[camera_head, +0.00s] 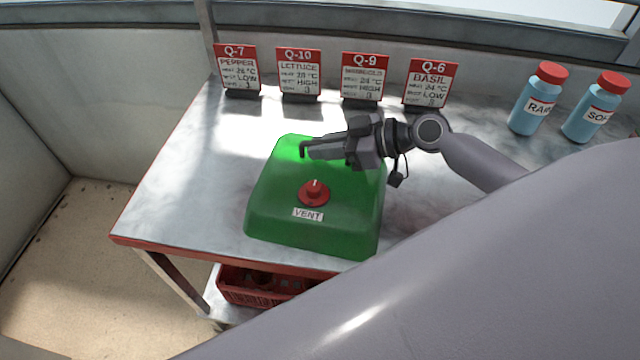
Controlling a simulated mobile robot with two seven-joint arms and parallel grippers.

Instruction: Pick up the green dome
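The green dome (275,215) is a see-through green cover with sloped sides and rounded corners. It stands on the metal table (180,180), near the front edge. A red knob (314,193) sits on its top, with a VENT label (308,214) in front of it. My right gripper (306,150) reaches in from the right over the far part of the dome, behind the knob, with its fingers pointing left. It is seen side-on, so I cannot tell its opening or whether it touches the dome. My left gripper is out of view.
Several seed cards, such as the Q-7 Pepper card (237,72), stand along the back. Two blue bottles with red caps (536,100) stand at the back right. A red crate (258,288) is below the table's front edge. The table left of the dome is clear.

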